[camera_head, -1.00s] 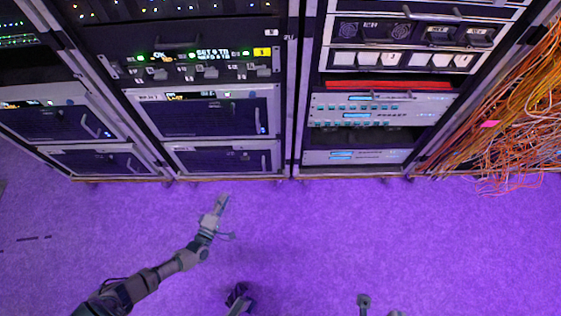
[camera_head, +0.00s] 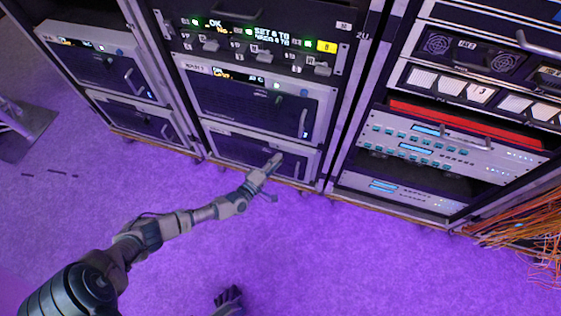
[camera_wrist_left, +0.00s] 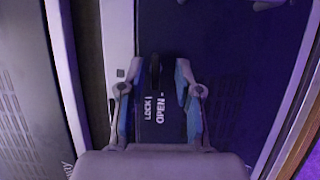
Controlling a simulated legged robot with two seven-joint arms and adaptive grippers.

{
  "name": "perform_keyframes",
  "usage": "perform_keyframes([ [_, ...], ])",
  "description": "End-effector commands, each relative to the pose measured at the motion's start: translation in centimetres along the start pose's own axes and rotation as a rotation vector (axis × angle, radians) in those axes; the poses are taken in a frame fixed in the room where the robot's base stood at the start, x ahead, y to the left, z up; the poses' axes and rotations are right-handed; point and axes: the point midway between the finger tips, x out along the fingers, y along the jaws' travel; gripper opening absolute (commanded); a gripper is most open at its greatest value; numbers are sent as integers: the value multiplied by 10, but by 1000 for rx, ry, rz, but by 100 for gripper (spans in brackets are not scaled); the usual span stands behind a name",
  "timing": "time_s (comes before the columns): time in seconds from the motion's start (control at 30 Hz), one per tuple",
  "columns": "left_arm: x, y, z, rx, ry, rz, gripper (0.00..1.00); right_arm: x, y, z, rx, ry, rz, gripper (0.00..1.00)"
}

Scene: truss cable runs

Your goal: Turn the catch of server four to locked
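My left gripper (camera_head: 273,160) reaches in front of the lowest dark-fronted server (camera_head: 232,149) in the middle rack. In the left wrist view my left gripper (camera_wrist_left: 154,82) has its two fingers apart. A small dark catch (camera_wrist_left: 155,68) shows between the fingertips, its long side running up the picture. No contact with either finger is clear. White LOCK and OPEN lettering (camera_wrist_left: 156,108) stands below it on the dark panel. I cannot read which way the catch is set, nor a number four on this server.
A dark server with an upright handle (camera_head: 257,102) sits directly above. Higher up is a panel with a green-lit display (camera_head: 270,38) and several switches. A right rack (camera_head: 450,140) holds more units. Loose orange cables (camera_head: 535,235) hang at far right.

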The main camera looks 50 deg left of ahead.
Motion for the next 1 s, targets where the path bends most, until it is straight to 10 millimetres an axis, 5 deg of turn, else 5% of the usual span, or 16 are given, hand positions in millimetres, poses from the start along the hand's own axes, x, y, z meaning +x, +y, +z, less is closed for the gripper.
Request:
perform_keyframes([
  [0.3,4,1,0,0,-1,1,34,0,1,4,0,0,-1,0],
  [0.47,4,1,0,0,0,1,0,0,1,4,0,0,0,0],
  [1.0,4,4,1,73,0,-33,0,6,1,-2,1,-8,4,0],
])
